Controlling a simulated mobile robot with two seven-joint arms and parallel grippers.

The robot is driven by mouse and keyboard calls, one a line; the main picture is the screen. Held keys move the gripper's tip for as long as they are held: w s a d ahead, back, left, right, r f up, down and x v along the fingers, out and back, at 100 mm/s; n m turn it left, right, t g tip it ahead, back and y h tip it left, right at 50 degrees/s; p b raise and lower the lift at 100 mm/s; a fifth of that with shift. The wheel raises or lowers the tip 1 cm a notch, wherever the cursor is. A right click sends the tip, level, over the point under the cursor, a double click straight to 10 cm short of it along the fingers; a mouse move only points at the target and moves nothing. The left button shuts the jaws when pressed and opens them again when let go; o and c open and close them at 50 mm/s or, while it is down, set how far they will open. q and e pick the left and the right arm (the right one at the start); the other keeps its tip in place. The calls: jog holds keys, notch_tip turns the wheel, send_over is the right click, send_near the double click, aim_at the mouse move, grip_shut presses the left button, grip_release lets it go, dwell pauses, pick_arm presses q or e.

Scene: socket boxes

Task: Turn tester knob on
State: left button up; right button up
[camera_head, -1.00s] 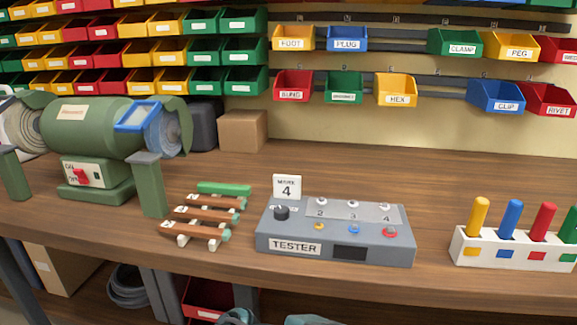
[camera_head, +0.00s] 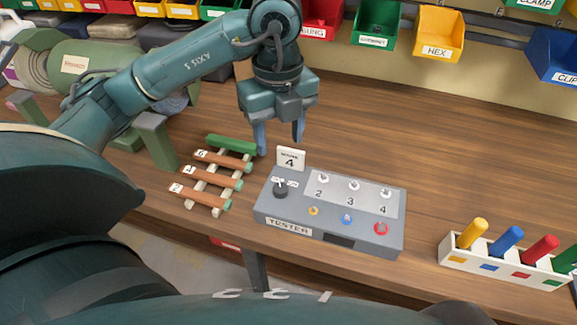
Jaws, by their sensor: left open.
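The tester (camera_head: 330,212) is a grey box on the wooden bench, labelled TESTER on its front. Several switches numbered 2, 3 and 4 and yellow, blue and red round parts sit to the right of the knob. My left gripper (camera_head: 279,144) is open and empty, its fingers pointing down above and behind the knob, apart from it. My right gripper is not in view.
A wooden rack with numbered rods (camera_head: 212,177) lies just left of the tester. A green bench grinder (camera_head: 95,75) stands at the back left. A white holder with coloured pegs (camera_head: 490,262) is on the right. Bins line the back. Bench behind the tester is clear.

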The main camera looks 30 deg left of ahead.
aim_at(281, 187)
pick_arm(q)
jog(key=f, duration=1.2)
jog(key=shift+s+f, duration=0.2)
jog(key=shift+c, duration=0.2)
jog(key=c, duration=0.9)
